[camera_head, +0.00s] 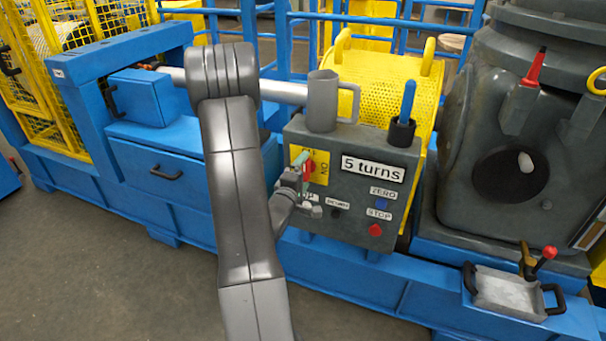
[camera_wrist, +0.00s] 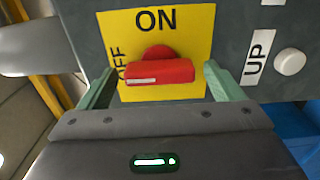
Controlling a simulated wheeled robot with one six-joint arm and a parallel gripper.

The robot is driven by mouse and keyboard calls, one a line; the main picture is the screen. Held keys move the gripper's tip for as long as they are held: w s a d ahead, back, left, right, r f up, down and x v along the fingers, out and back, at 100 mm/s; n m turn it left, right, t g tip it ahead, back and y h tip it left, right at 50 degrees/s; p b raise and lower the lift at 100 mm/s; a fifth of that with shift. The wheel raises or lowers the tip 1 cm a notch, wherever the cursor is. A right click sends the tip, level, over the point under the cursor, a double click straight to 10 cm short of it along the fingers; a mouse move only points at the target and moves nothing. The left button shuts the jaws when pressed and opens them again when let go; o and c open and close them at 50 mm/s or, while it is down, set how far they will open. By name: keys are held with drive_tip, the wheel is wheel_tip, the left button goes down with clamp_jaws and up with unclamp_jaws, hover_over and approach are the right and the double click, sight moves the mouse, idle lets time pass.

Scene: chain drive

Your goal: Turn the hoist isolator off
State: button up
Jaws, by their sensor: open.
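The hoist isolator is a red handle (camera_wrist: 160,72) on a yellow plate (camera_wrist: 185,30) marked ON and OFF. In the wrist view the handle lies crosswise, and its white line is on the left end, facing the OFF mark. ON is at the top of the plate. In the head view the plate (camera_head: 322,164) is on the grey control box, and my gripper partly hides it. My gripper (camera_wrist: 160,82) is open, with one pale green finger beyond each end of the handle and a small gap at both sides. It also shows in the head view (camera_head: 303,170).
The control box (camera_head: 290,128) carries a "5 turns" sign (camera_head: 373,169), a blue ZERO button (camera_head: 381,204) and a red STOP button (camera_head: 375,230). A white button (camera_wrist: 290,61) by the UP label is close to my right finger. A grey mug (camera_head: 321,105) and a dark cup (camera_head: 401,133) stand on top.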

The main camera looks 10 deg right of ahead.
drive_tip(key=v, duration=1.3)
drive_tip(key=shift+s+a, duration=0.25)
drive_tip(key=shift+s, duration=0.1)
drive_tip(key=x, duration=1.4)
drive_tip(key=shift+s, duration=0.1)
drive_tip(key=v, duration=1.4)
drive_tip(key=w+d+m+b, duration=0.1)
drive_tip(key=w+d+m, duration=0.3)
drive_tip(key=m, duration=0.5)
drive_tip(key=w+d+m+b, duration=0.1)
drive_tip(key=w+d+m, duration=0.3)
drive_tip(key=w+m, duration=0.3)
drive_tip(key=shift+w+m+b, duration=0.3)
drive_tip(key=shift+m, duration=0.6)
